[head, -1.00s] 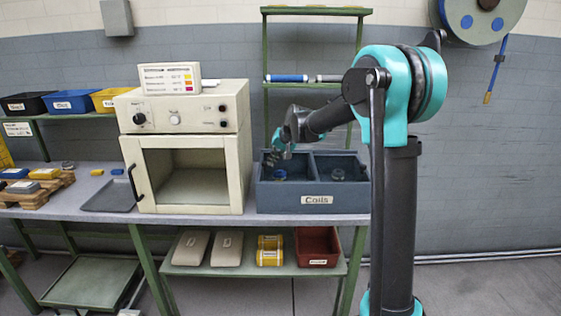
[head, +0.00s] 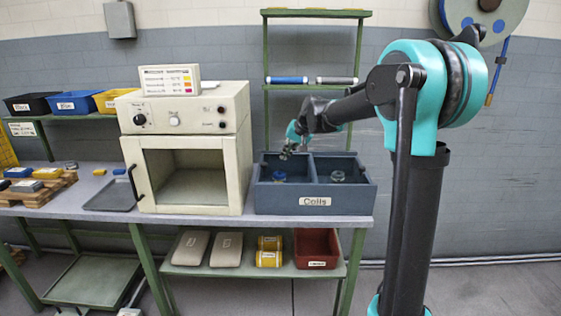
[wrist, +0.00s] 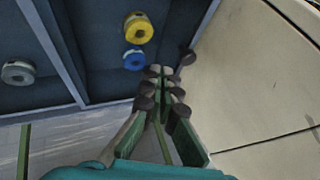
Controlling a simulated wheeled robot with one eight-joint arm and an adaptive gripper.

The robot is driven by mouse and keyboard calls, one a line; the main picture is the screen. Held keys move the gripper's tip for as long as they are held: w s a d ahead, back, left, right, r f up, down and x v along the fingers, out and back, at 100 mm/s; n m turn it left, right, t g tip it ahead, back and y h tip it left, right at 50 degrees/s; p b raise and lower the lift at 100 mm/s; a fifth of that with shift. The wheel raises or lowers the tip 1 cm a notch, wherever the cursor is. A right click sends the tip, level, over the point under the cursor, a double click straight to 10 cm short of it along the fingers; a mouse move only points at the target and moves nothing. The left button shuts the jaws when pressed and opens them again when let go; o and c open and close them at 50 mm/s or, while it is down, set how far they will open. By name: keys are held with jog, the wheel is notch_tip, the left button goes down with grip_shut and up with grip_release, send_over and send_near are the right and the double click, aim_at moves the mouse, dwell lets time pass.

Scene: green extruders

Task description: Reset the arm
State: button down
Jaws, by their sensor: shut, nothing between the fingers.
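My gripper (head: 287,155) is above the left compartment of the blue-grey Coils crate (head: 317,202), near its back edge. The gripper is shut and empty, its fingers together in the wrist view (wrist: 165,75). A blue coil (head: 279,176) lies in the left compartment; the wrist view shows it (wrist: 134,60) beside a yellow coil (wrist: 138,28), left of the fingertips. A grey coil (head: 338,176) lies in the right compartment, and it also shows in the wrist view (wrist: 18,73).
A cream oven (head: 187,160) with an open-fronted chamber stands left of the crate on the workbench (head: 235,222). A dark tray (head: 109,195) lies further left. A green shelf rack (head: 317,13) rises behind the crate. A red bin (head: 317,247) sits below the bench.

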jog(key=v, duration=0.5)
jog(key=s+d+f+h, duration=0.1)
jog(key=s+d+f, duration=0.4)
jog(key=s+f, duration=0.3)
jog(key=s+d+f+h, duration=0.2)
jog(key=s+d+f, duration=0.4)
jog(key=s, duration=0.9)
jog(key=s+d+f+g+h, duration=0.1)
jog(key=s+d+f, duration=0.5)
jog(key=s+f, duration=0.4)
jog(key=shift+s+d+f+n+h, duration=0.15)
jog(key=shift+s+d+n+h, duration=0.15)
jog(key=shift+s, duration=0.9)
